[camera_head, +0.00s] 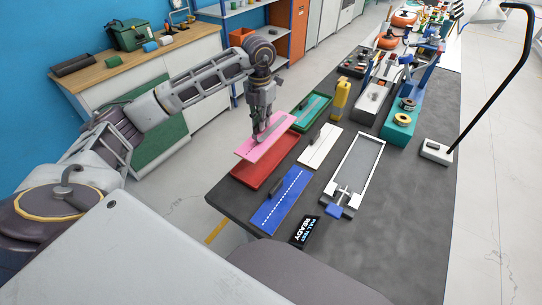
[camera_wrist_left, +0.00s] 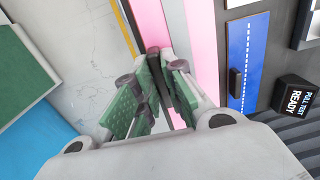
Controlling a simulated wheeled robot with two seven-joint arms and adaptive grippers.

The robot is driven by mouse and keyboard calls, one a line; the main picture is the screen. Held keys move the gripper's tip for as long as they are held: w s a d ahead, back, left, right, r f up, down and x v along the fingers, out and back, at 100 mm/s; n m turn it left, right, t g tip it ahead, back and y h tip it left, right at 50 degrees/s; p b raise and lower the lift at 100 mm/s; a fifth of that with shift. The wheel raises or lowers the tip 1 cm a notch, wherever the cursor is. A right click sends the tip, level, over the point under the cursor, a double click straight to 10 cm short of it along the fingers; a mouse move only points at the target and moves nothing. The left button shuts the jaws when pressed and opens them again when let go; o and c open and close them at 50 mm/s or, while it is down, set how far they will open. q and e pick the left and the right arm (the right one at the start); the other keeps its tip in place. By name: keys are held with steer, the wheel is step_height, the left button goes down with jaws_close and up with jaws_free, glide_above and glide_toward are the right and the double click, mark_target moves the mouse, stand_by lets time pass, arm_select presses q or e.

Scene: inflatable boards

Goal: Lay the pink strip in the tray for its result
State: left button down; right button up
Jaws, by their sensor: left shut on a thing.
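The pink strip (camera_head: 281,128), with a grey band along it, is held by my left gripper (camera_head: 261,136) at a dark grip piece; the wrist view shows the pink strip (camera_wrist_left: 207,50) beyond the fingers (camera_wrist_left: 163,95). It hangs over the red tray (camera_head: 250,174), seemingly a little above it, and hides part of it. The visible part of the red tray is empty. A green tray (camera_head: 299,126) lies just behind, with a greyish strip (camera_head: 313,107) in it. The black display (camera_head: 305,231) reads "PULL TEST READY". My right gripper is not in view.
A blue strip (camera_head: 268,216) and a white strip (camera_head: 319,150) lie on the dark table (camera_head: 388,245), each with a dark grip piece. A long metal test fixture (camera_head: 362,165) stands right of them. A yellow bottle-like object (camera_head: 341,95) stands behind. The table's near right is clear.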

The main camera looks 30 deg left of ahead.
mark_target(262, 134)
arm_select(q)
steer(key=shift+a, duration=0.1)
steer(key=shift+f, duration=3.15)
steer(key=shift+f, duration=1.85)
steer(key=shift+f, duration=0.1)
steer(key=c, duration=1.5)
jaws_free()
steer(key=shift+r, duration=6.1)
